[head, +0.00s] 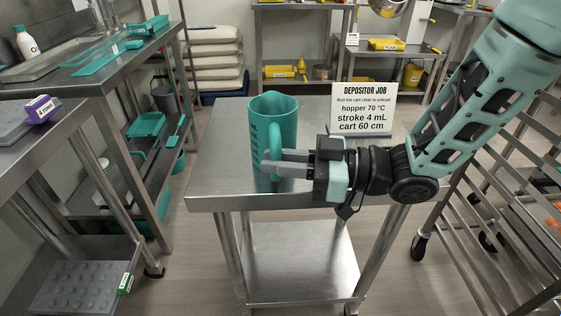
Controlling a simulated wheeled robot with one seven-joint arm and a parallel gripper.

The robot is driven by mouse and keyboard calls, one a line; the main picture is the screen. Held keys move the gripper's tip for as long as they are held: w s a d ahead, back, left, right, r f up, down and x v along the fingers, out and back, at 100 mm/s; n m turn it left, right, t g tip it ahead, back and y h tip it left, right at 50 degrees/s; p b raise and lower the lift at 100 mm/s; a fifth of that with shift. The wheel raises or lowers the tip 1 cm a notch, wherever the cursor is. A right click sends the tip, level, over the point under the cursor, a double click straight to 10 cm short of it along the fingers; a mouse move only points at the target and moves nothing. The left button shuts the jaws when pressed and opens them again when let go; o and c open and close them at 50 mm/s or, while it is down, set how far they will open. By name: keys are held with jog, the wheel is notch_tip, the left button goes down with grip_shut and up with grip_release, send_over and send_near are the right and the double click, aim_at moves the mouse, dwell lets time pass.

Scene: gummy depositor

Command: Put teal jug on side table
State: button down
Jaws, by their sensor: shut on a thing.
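The teal jug (284,118) is upright over the front left part of the metal side table (213,175). I cannot tell whether its base touches the tabletop or hangs just above it. My gripper (272,163) reaches in from the right and is shut on the jug's handle, which faces the front. The fingers hide part of the handle and the jug's lower side.
A sign (364,107) stands at the table's back right. Steel benches with teal tools and a purple-labelled item (40,109) are at left. The tabletop left of the jug is clear.

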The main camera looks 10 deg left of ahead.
jog(key=c, duration=1.4)
grip_release()
jog(key=shift+o, duration=0.2)
jog(key=shift+d+r, duration=0.1)
jog(key=d, duration=1.2)
jog(key=shift+w+p, duration=0.25)
jog(key=shift+p, duration=0.05)
